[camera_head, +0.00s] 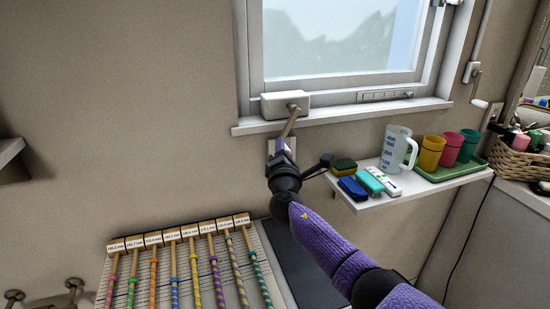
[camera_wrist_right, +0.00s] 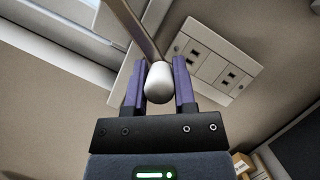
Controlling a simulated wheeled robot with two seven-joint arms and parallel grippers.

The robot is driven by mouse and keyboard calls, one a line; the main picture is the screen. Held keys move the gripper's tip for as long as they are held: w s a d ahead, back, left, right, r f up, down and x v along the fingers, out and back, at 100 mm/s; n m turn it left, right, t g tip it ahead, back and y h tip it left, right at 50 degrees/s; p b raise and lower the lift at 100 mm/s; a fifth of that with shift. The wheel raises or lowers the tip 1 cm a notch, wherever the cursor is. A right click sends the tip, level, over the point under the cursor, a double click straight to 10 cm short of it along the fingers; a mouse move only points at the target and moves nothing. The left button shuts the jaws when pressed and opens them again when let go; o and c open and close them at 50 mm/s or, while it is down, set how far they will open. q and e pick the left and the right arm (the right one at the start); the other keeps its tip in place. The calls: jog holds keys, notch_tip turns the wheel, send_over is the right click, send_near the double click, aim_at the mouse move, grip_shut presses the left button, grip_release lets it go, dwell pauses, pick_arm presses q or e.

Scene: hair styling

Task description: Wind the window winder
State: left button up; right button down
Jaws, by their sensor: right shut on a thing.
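The window winder (camera_head: 285,103) is a white box on the window sill, below the left part of the window. Its crank arm (camera_head: 291,122) slants down and slightly left from the box. In the right wrist view the crank arm (camera_wrist_right: 137,30) comes down from the top to a rounded white knob (camera_wrist_right: 159,83). My right gripper (camera_head: 283,147) is at the crank's lower end, with its purple fingers on either side of the knob, shut on it. The gripper hides the knob in the head view. My left gripper is not in view.
A wall socket plate (camera_wrist_right: 212,62) is close behind the gripper. Several labelled rods (camera_head: 192,265) lie on a rack below left.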

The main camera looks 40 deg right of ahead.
pick_arm(q)
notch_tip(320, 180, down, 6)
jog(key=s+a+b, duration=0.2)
jog(key=b, duration=0.3)
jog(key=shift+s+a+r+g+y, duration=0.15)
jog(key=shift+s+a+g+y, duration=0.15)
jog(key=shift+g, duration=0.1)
pick_arm(e)
jog(key=shift+s+d+f+n+t+y, duration=0.1)
jog(key=shift+s+d+n+t+y, duration=0.15)
jog(key=shift+d+n+t, duration=0.7)
jog(key=shift+s+d+f+n+y, duration=0.15)
jog(key=shift+d+n+y, duration=0.25)
jog(key=shift+n, duration=1.1)
jog(key=shift+s+d+r+n+t+y, duration=0.1)
jog(key=shift+s+d+n+t+y, duration=0.15)
jog(key=shift+d+n+t, duration=0.7)
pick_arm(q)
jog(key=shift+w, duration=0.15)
pick_arm(e)
jog(key=shift+a+n+g, duration=0.2)
jog(key=shift+n+g, duration=0.1)
jog(key=shift+g, duration=0.2)
